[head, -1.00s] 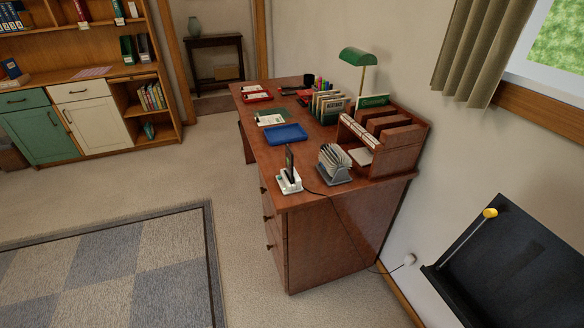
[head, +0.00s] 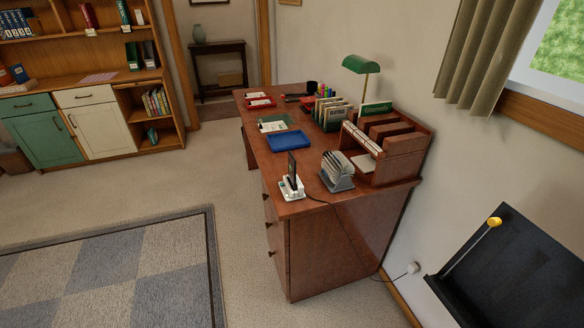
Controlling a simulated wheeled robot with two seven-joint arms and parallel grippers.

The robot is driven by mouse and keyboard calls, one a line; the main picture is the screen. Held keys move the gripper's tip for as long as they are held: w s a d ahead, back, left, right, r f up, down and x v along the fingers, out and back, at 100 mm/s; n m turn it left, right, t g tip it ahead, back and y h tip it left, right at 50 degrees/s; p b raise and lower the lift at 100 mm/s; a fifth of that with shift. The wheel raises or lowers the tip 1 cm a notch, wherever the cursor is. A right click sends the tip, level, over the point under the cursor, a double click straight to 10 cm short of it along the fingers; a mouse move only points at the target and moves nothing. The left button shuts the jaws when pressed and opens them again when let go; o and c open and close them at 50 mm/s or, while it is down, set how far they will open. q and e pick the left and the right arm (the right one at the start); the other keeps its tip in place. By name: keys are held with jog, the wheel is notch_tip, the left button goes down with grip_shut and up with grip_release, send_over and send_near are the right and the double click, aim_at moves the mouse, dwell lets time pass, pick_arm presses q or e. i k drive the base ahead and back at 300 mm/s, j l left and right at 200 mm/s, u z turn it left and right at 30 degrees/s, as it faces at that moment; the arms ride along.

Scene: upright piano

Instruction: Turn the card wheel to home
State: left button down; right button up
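The card wheel (head: 338,171), a fan of pale cards on a grey stand, sits near the front end of the brown wooden desk (head: 333,240) in the head view. It stands between a white holder with an upright dark device (head: 292,184) and a wooden organiser (head: 388,148). The cards are too small to tell which one is at the front. Neither of my grippers shows in the view.
A blue tray (head: 289,141), a red tray (head: 261,102), a file rack (head: 331,112) and a green lamp (head: 361,65) are on the desk. A cord hangs to a wall socket (head: 413,267). A black surface (head: 510,270) is at lower right. Carpet left of the desk is clear.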

aim_at(337, 165)
jog(key=i+j+z, duration=0.1)
jog(key=z, duration=1.2)
jog(key=i+j+z, duration=0.1)
jog(key=j+z, duration=0.3)
jog(key=j, duration=0.25)
jog(key=j+z, duration=0.35)
jog(key=j, duration=0.3)
jog(key=j+z, duration=0.4)
jog(key=j, duration=0.3)
jog(key=k+j+z, duration=0.2)
jog(key=j+z, duration=0.2)
jog(key=j, duration=0.25)
jog(key=k+j, duration=0.1)
jog(key=j, duration=0.25)
jog(key=k+j, duration=0.1)
jog(key=j, duration=0.3)
jog(key=k+j, duration=0.1)
jog(key=j, duration=0.25)
jog(key=k+j, duration=0.15)
jog(key=j, duration=0.25)
jog(key=k+j, duration=0.1)
jog(key=j, duration=0.25)
jog(key=k+z, duration=0.45)
jog(key=k+l+z, duration=0.1)
jog(key=k+z, duration=0.35)
jog(key=k+l+z, duration=0.25)
jog(key=k+z, duration=0.2)
